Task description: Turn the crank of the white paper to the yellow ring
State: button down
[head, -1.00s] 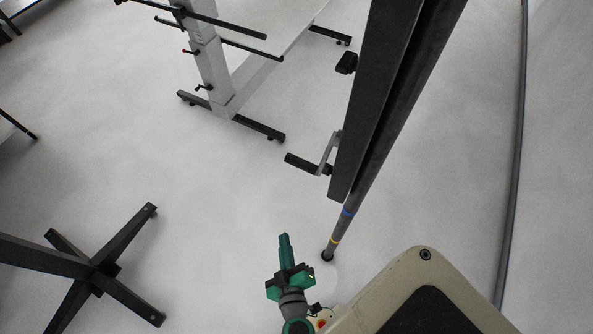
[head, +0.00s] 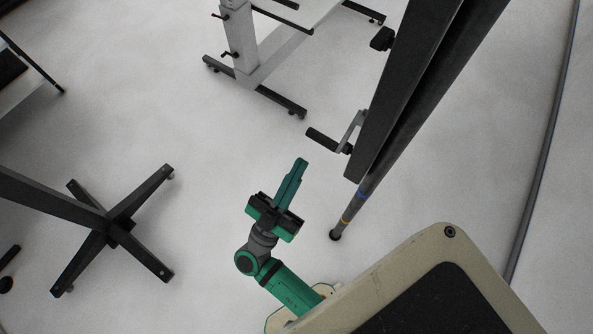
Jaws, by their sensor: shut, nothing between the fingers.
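A crank with a grey arm and a black handle (head: 328,141) sits beside the lower end of a dark upright panel (head: 400,95) in the head view. A grey pole (head: 382,163) beside the panel carries a blue ring (head: 362,191) and, nearer its foot, a yellow ring (head: 346,221). My green gripper (head: 300,164) is shut and empty. In the picture it is below and left of the crank handle, apart from it. I cannot pick out the white paper for certain.
A grey stand with small cranks (head: 245,50) is at the top. A black cross-shaped foot (head: 115,225) is at the lower left. A dark cable or tube (head: 548,140) runs down the right. The pale floor (head: 210,140) between is clear.

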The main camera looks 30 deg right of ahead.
jog(key=w+d, duration=0.2)
jog(key=d, duration=0.4)
jog(key=shift+w+r, duration=0.3)
jog(key=shift+r, duration=0.1)
jog(key=shift+d, duration=0.1)
jog(key=shift+d+f+t+h, duration=0.1)
jog(key=shift+f+t+h, duration=0.2)
jog(key=shift+f+t, duration=0.1)
